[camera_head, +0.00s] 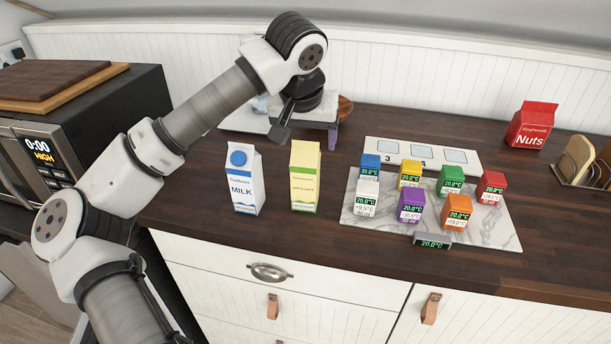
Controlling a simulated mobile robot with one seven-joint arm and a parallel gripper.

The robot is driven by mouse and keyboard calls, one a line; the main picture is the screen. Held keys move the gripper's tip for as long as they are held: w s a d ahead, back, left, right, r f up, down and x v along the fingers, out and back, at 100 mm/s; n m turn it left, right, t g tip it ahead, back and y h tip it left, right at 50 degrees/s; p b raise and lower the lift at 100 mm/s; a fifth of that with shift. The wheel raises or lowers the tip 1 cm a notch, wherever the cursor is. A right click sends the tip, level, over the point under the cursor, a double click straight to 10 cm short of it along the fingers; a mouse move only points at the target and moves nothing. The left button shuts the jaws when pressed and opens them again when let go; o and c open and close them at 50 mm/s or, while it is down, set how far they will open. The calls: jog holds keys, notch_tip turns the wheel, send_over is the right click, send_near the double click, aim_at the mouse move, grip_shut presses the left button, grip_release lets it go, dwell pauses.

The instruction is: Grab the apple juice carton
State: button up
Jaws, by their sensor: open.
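The apple juice carton (305,178) is a yellow carton with a white and green label, standing upright on the dark wooden counter. A white and blue milk carton (241,180) stands to its left, with a narrow gap between them. My gripper (284,126) is open and empty, above and behind the two cartons in the picture, apart from both. Only part of its dark jaws shows, since my wrist hides the rest.
A marble board (380,222) holds several small coloured cubes with readouts, right of the juice carton. A numbered white panel (423,155) lies behind it. A red nuts bag (531,125) stands at back right. A microwave (95,110) stands left. Counter before the cartons is clear.

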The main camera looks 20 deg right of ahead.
aim_at(306, 147)
jog(key=shift+p+x, duration=0.6)
jog(key=shift+x, duration=1.45)
jog(key=shift+s+a, duration=0.1)
jog(key=shift+a, duration=0.1)
grip_shut()
